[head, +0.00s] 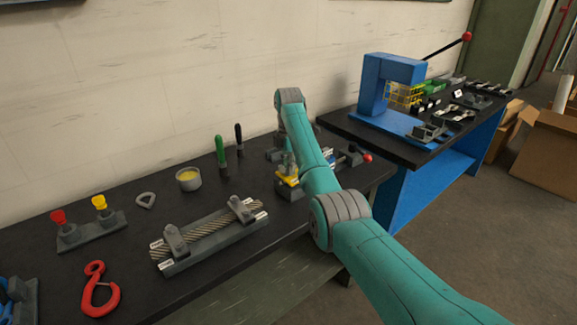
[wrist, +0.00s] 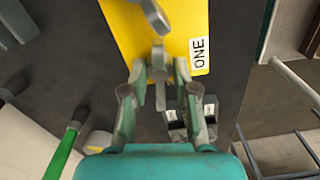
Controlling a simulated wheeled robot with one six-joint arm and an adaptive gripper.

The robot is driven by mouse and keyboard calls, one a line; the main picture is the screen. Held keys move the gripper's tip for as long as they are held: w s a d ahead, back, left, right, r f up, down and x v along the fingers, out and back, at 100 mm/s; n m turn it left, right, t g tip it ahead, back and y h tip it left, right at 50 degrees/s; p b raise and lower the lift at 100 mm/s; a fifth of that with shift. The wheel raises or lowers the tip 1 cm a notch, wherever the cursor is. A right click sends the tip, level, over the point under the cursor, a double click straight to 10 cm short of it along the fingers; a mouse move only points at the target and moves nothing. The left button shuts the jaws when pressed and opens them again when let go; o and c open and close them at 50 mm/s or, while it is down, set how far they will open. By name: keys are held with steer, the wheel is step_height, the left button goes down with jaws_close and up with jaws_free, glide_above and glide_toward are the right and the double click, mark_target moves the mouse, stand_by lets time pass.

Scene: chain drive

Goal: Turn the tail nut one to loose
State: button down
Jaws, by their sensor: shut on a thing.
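A yellow block (wrist: 190,25) with a white label reading ONE (wrist: 199,53) fills the top of the wrist view. My gripper (wrist: 160,68) is at the block's near edge. Its two fingers stand on either side of a narrow grey piece, which looks like the tail nut (wrist: 159,88), and close on it. A grey rounded bar (wrist: 155,14) lies over the block just beyond the fingertips. In the head view a bit of the yellow block (head: 287,180) shows beside my arm. My arm hides most of the gripper and nut there.
Green-handled (head: 220,150) and black-handled (head: 239,138) tools stand upright left of my arm. A grey cup (head: 188,180) and a wire rope in a clamp fixture (head: 215,245) are nearby. A red-knobbed lever (head: 367,158) lies to the right. A blue press (head: 385,80) stands on another bench.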

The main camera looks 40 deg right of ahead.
steer(key=n, duration=0.4)
steer(key=shift+f+n, duration=0.15)
steer(key=shift+n, duration=1.65)
steer(key=c, duration=1.2)
jaws_free()
steer(key=shift+f, duration=0.1)
steer(key=shift+c, duration=0.2)
steer(key=shift+r, duration=3.85)
